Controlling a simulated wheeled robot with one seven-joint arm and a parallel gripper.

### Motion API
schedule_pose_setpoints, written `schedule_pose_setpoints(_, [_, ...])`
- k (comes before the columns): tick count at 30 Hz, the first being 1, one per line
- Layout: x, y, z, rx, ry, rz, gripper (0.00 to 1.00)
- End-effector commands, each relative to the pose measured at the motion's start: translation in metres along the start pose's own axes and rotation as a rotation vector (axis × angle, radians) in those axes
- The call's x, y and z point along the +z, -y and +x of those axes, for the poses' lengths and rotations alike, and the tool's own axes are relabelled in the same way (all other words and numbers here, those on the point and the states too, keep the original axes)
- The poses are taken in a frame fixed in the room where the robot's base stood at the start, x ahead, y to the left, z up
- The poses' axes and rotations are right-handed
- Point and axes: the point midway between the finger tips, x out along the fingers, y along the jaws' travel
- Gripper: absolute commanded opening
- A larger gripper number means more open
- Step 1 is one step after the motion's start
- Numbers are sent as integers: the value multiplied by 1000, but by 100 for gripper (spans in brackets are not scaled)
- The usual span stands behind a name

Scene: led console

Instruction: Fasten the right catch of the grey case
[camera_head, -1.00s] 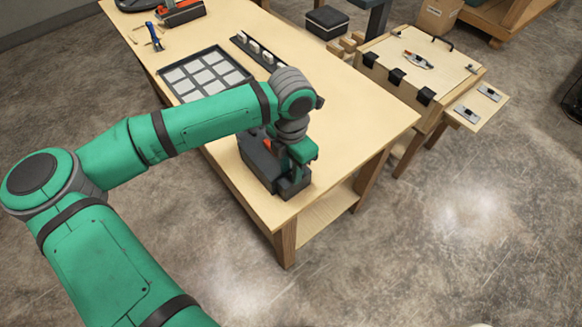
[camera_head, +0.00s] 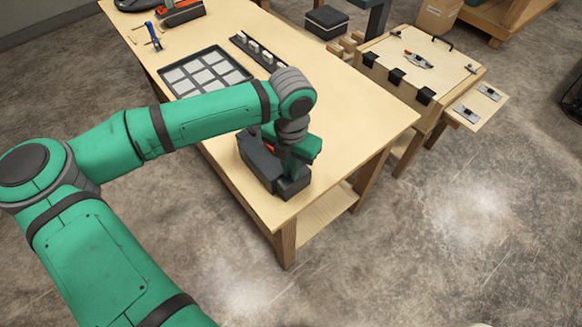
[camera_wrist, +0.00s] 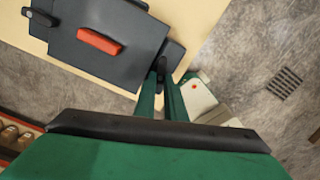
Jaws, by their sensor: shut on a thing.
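The dark grey case (camera_head: 258,165) stands on the near corner of the wooden table. In the wrist view the case (camera_wrist: 95,22) shows from above with an orange-red handle (camera_wrist: 98,42) on it. A dark catch-like piece (camera_wrist: 42,17) sits at its left edge. My gripper (camera_wrist: 161,78) is at the case's right edge, its two green fingers close together on a small dark piece, the right catch (camera_wrist: 161,65). The fingertips partly hide the catch, and I cannot tell whether it is fastened. In the head view my wrist covers part of the case.
The wooden table (camera_head: 335,125) has bare top right of the case. A tray of pale squares (camera_head: 202,58) and a dark rail (camera_head: 258,52) lie behind. A wooden box with black latches (camera_head: 430,62) stands at the upper right.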

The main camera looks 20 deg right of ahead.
Motion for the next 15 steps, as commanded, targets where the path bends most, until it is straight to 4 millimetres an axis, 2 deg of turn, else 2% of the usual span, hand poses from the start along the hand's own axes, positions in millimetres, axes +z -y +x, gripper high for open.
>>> schedule_pose_setpoints(15, [1, 2, -1, 1, 1, -488, 0])
